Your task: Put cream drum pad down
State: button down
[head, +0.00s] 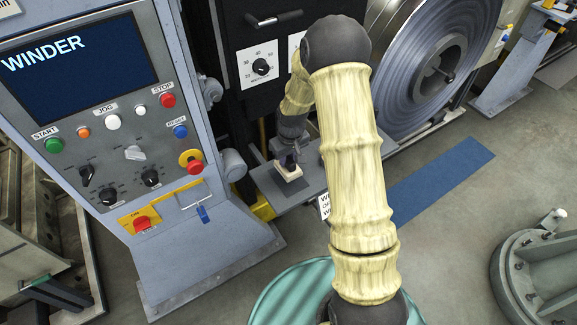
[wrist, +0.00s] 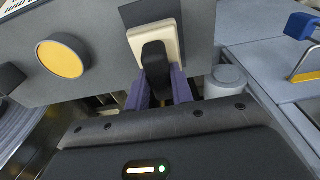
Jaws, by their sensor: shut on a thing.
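The cream drum pad (head: 289,171) is a small cream block with a black grip on it. In the wrist view the cream drum pad (wrist: 139,38) shows beyond my fingers, with its black grip between them. My gripper (wrist: 157,78) is shut on that grip. In the head view my gripper (head: 288,157) points down over a grey shelf (head: 318,181). The pad is at a dark square patch (head: 290,186) on this shelf, which also shows in the wrist view (wrist: 150,10). I cannot tell whether the pad touches the patch.
The winder panel (head: 120,120) with buttons and knobs stands left of the shelf. A large steel coil (head: 410,75) is behind my arm at the right. A round yellow disc (wrist: 61,59) shows in the wrist view. A teal drum (head: 285,292) is at the bottom.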

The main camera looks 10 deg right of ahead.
aim_at(288, 167)
jog(key=shift+f, duration=0.1)
notch_tip(288, 167, down, 4)
jog(key=shift+d+p, duration=0.1)
jog(key=shift+p, duration=0.4)
jog(key=shift+s+f, duration=0.1)
jog(key=shift+f, duration=0.05)
jog(key=c, duration=1.2)
grip_release()
jog(key=shift+f, duration=0.2)
notch_tip(288, 167, up, 17)
jog(key=s+b, duration=0.2)
jog(key=shift+d+r, duration=0.15)
jog(key=shift+d, duration=0.05)
jog(key=shift+s, duration=0.1)
